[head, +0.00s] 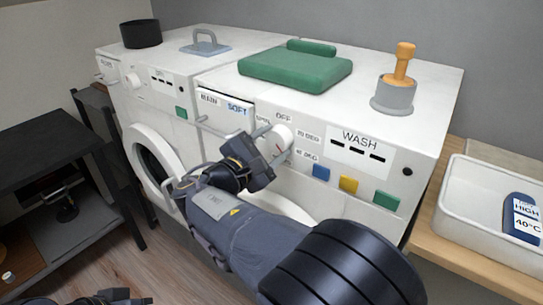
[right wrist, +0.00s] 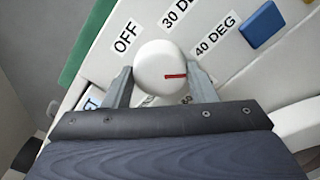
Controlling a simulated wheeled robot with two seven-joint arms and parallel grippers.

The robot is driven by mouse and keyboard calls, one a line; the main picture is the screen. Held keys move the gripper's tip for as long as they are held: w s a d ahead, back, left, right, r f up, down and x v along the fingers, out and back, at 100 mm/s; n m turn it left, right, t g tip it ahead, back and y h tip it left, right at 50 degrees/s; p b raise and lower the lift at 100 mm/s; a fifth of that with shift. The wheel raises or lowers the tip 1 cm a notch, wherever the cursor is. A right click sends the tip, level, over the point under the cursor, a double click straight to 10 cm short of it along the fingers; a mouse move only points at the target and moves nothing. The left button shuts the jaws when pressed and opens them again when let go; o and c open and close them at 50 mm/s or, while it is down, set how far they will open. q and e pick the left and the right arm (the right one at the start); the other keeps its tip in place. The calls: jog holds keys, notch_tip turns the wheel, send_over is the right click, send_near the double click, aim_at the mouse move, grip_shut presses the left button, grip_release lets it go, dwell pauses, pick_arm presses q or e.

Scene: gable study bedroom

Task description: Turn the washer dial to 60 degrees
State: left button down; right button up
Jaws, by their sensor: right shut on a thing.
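The washer dial (head: 284,134) is a white round knob on the right machine's front. My right gripper (head: 272,145) is shut on the dial, one finger on each side. My left gripper (head: 112,298) shows only partly at the bottom left edge; its jaws are unclear.
The washer's open drawer (head: 225,112) juts out just left of the dial. Blue (head: 321,172), yellow (head: 348,184) and green (head: 386,200) buttons lie to the right. A folded green cloth (head: 295,68) and a grey pot (head: 393,96) are on top. A white basin (head: 480,230) stands at right.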

jog(key=m+b, duration=0.2)
jog(key=b, duration=0.1)
jog(key=m+b, duration=0.3)
jog(key=shift+f, duration=0.4)
jog(key=shift+r+m+b, duration=0.15)
jog(key=shift+m+b, duration=0.7)
jog(key=shift+m, duration=0.1)
jog(key=shift+r+m+b, duration=0.1)
jog(key=shift+m+b, duration=0.75)
jog(key=shift+m, duration=0.1)
jog(key=o, duration=1)
jog(key=shift+r, duration=0.1)
jog(key=shift+c, duration=0.2)
jog(key=shift+s+a, duration=0.1)
jog(key=v, duration=0.7)
jog(key=shift+s+a, duration=0.2)
jog(key=shift+s, duration=0.05)
